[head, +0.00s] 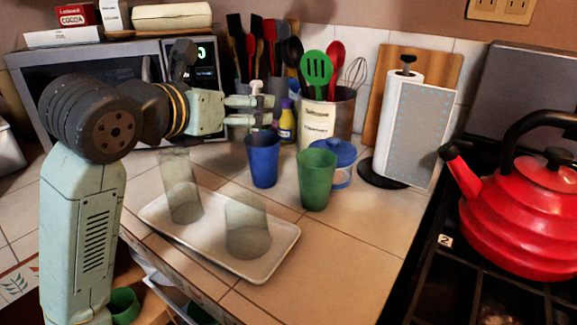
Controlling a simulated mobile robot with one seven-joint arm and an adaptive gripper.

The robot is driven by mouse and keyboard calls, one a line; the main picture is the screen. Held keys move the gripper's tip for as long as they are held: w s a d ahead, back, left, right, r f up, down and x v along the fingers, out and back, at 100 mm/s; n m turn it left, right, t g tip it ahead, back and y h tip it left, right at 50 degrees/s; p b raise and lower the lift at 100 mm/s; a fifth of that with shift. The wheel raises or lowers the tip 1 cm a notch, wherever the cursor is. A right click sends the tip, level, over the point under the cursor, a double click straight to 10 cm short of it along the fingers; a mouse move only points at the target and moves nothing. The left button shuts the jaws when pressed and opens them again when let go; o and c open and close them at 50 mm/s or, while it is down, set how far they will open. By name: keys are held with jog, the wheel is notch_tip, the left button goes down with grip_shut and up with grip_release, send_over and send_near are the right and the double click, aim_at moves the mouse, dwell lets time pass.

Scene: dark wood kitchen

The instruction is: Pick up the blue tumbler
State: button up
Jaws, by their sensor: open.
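The blue tumbler (263,162) stands upright on the tiled counter, in the middle of the head view. A green tumbler (316,180) stands close to its right and a little nearer to me. My gripper (268,110) is open and empty, above and behind the blue tumbler's rim in the picture. Its fingers point right and appear not to touch the tumbler. The blue tumbler is fully in view apart from its far side.
A white tray (285,243) with two clear glasses lies in front. A blue-lidded jar (341,160), utensil crock (318,128) and small yellow bottle (287,124) stand behind. A paper towel holder (398,130) and red kettle (520,215) are right. The front-right counter is clear.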

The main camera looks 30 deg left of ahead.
send_near(270, 138)
jog(key=v, duration=0.3)
jog(key=shift+p+x, duration=1.5)
jog(key=shift+x, duration=2.2)
jog(key=shift+c, duration=0.5)
jog(key=c, duration=1.3)
jog(key=shift+r, duration=0.1)
